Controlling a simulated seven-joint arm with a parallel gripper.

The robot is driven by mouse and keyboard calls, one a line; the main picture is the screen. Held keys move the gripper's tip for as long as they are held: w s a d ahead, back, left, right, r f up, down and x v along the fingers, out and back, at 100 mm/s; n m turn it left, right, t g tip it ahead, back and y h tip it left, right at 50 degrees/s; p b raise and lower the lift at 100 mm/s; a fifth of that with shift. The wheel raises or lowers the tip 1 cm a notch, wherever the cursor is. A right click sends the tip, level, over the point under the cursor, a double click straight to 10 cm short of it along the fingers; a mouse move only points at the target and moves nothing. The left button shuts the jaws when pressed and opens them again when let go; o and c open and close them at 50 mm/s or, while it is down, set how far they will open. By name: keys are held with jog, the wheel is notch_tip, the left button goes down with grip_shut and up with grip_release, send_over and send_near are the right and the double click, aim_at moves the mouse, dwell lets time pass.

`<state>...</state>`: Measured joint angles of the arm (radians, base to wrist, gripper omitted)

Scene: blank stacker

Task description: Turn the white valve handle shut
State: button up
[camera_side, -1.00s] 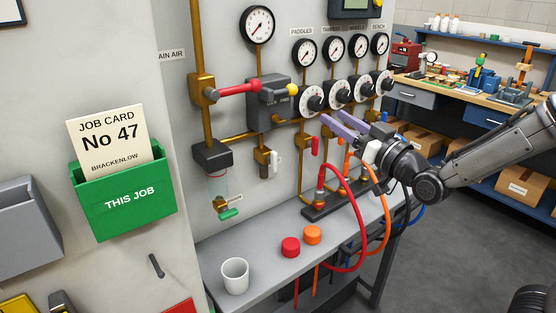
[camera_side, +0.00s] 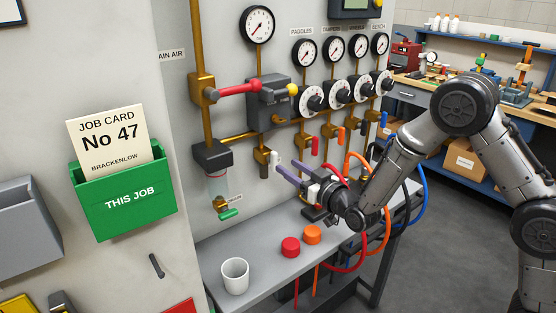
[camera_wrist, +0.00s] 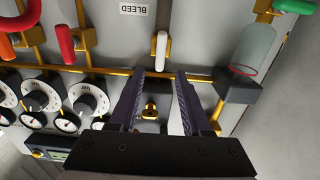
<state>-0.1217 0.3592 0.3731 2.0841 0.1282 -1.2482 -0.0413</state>
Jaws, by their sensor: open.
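The fingers (camera_wrist: 160,74) also show in the wrist view. I see no contact with the handle.
A red handle (camera_side: 316,146), orange handle (camera_side: 340,136) and blue handle (camera_side: 384,119) stand to the right. White dials (camera_side: 311,98) are above. Red and orange hoses (camera_side: 386,238) loop near my arm. A shelf below holds a cup (camera_side: 235,275) and red and orange caps (camera_side: 290,247).

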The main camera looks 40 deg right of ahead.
aim_at(276, 158)
jog(key=w, duration=0.6)
grip_shut()
